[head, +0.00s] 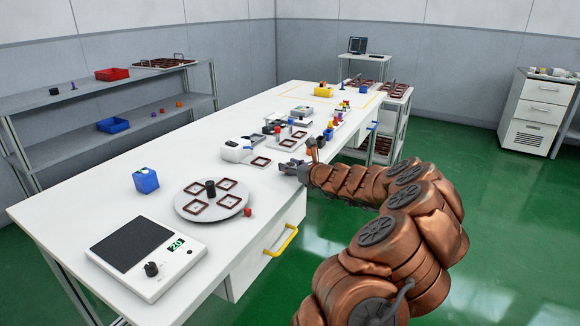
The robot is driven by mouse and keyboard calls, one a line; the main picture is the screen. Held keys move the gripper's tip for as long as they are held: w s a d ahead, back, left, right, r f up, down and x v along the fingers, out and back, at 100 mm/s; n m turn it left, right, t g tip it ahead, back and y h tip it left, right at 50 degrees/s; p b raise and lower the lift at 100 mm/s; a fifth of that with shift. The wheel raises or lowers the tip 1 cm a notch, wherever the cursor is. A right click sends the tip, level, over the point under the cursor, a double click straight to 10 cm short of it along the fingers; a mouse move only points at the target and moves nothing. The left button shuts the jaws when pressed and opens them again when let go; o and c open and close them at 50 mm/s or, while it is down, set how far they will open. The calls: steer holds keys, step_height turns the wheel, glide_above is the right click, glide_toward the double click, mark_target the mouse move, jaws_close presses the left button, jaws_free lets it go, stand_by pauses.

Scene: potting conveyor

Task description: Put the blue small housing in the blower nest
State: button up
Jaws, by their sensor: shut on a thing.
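My gripper (289,170) is low over the white table near its right edge, at the end of my copper-coloured arm. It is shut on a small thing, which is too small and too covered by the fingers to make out. A white rounded unit (236,151), which looks like the blower, stands left of the gripper. A small dark-red square frame (253,164), which seems to be the nest, lies between this unit and my gripper. I cannot clearly pick out the blue small housing; it may be in the fingers.
A round plate (213,213) with several square frames, a blue box (146,181), a small red block (247,212) and a scale (146,255) are nearer. Fixtures and several coloured parts crowd the table beyond the gripper. The left table edge is clear.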

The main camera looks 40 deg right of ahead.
steer(key=shift+f, duration=0.15)
steer(key=o, duration=0.8)
steer(key=shift+f+b, duration=0.1)
steer(key=shift+b, duration=0.4)
